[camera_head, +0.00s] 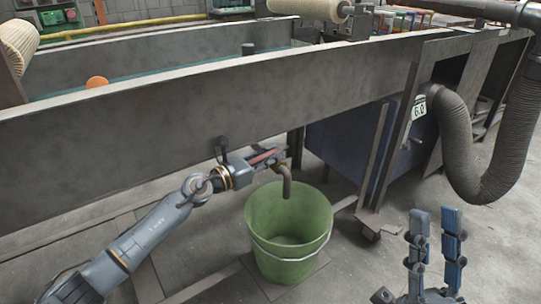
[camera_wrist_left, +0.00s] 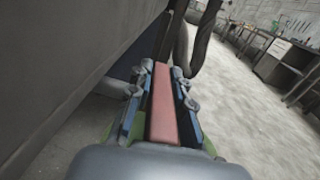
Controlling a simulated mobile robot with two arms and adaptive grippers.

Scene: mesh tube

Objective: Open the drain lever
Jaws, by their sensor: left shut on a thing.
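The drain lever, a red bar (camera_wrist_left: 163,105), lies between the two fingers of my left gripper (camera_wrist_left: 160,100) in the left wrist view. In the head view my left gripper (camera_head: 268,158) is shut on it beside the tank wall, and a strip of red shows between the fingers. The grey drain spout (camera_head: 286,180) bends down just right of the gripper, over a green bucket (camera_head: 290,254). The lever's pivot is hidden by the gripper. My right gripper (camera_head: 434,226) is open and empty at the lower right, away from the tank.
The long grey tank (camera_head: 130,148) runs across the view, with its wall close to my left arm. A ribbed hose (camera_head: 476,150) hangs at the right. A dark blue box (camera_head: 345,143) stands under the frame. Floor at the right is clear.

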